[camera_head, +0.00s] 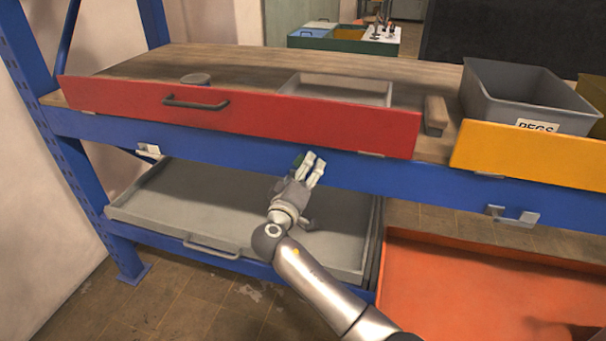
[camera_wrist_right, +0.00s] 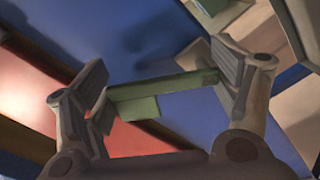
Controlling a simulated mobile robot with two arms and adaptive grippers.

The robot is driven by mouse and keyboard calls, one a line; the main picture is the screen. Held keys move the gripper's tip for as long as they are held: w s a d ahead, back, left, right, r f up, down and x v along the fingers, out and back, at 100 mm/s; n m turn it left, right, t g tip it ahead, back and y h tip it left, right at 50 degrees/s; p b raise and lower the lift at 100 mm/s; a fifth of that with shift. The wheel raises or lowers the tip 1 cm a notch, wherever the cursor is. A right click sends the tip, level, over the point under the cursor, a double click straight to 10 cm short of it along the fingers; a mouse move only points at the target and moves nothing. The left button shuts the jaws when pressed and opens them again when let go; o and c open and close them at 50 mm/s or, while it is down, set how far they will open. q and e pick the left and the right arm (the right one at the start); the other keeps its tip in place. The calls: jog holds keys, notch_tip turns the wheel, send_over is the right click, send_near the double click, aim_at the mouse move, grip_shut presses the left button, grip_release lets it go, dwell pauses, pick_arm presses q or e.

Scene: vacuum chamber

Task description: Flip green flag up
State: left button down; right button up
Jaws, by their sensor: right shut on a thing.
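The green flag (camera_wrist_right: 180,86) shows in the right wrist view as a pale green bar with a short lower tab, in front of the blue beam. My right gripper (camera_head: 313,166) is at the blue beam, below the red panel, in the head view. Its two fingers stand at either end of the flag in the wrist view and are shut on it. In the head view the fingers mostly hide the flag, and only a small dark green patch (camera_head: 298,160) shows beside them. My left gripper is in neither view.
The red panel (camera_head: 270,115) with a dark handle stands above the blue beam (camera_head: 240,142). A grey drawer (camera_head: 180,215) lies below, left of my arm. An orange tray (camera_head: 450,290) is lower right. Metal brackets (camera_head: 148,151) (camera_head: 512,216) sit on the beam.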

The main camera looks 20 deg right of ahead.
jog(key=n, duration=0.2)
jog(key=a+n+p, duration=0.1)
jog(key=n, duration=0.1)
jog(key=shift+w+r, duration=0.3)
jog(key=shift+r, duration=0.05)
jog(key=shift+w+a+n+p, duration=0.15)
jog(key=shift+a+n+p, duration=0.1)
jog(key=shift+n, duration=0.5)
jog(key=shift+w+a+n+p, duration=0.15)
jog(key=shift+a+n+p, duration=0.05)
jog(key=shift+n, duration=0.55)
jog(key=o, duration=1.4)
jog(key=shift+c, duration=0.2)
jog(key=shift+s, duration=0.1)
jog(key=v, duration=1.2)
